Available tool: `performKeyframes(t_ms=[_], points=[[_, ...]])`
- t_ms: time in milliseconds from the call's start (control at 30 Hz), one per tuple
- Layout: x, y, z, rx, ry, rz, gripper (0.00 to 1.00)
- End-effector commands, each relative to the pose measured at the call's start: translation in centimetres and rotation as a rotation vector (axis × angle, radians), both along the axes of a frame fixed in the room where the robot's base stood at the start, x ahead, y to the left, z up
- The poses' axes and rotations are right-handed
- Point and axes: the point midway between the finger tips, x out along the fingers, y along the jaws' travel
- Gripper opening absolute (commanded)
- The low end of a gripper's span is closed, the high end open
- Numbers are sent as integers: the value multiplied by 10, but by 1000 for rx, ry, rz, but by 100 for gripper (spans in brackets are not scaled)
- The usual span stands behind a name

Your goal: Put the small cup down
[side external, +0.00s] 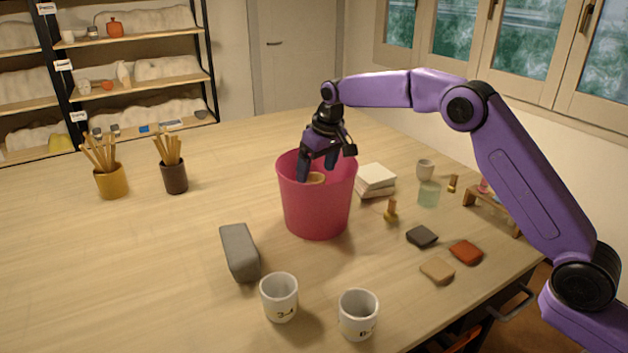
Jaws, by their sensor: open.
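My gripper (317,169) is open and points down at the mouth of a pink bucket (317,210), its fingertips at about rim height or just inside. A tan rounded thing (316,178) shows between and below the fingers inside the bucket; most of it is hidden, and I cannot tell whether it is a cup or whether the fingers touch it. Two larger white cups with dark markings, a left one (280,298) and a right one (358,314), stand at the front.
A grey block (240,252) lies left of the bucket. White stacked tiles (376,181), a brass-coloured stamp (391,211), a greenish glass (429,194) and dark, red and tan pieces are to its right. Two tool pots (110,181) stand far left. The left table is clear.

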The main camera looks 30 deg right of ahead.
Motion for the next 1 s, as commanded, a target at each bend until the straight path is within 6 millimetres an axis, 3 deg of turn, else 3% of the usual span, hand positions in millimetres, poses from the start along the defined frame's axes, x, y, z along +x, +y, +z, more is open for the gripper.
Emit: performKeyframes(t_ms=[200,400,833,1000], points=[[-11,-3,43,1,-3,0,85],[-17,-4,66,0,0,0,85],[-23,-2,73,-1,4,8,85],[-53,13,76,-6,21,77,85]])
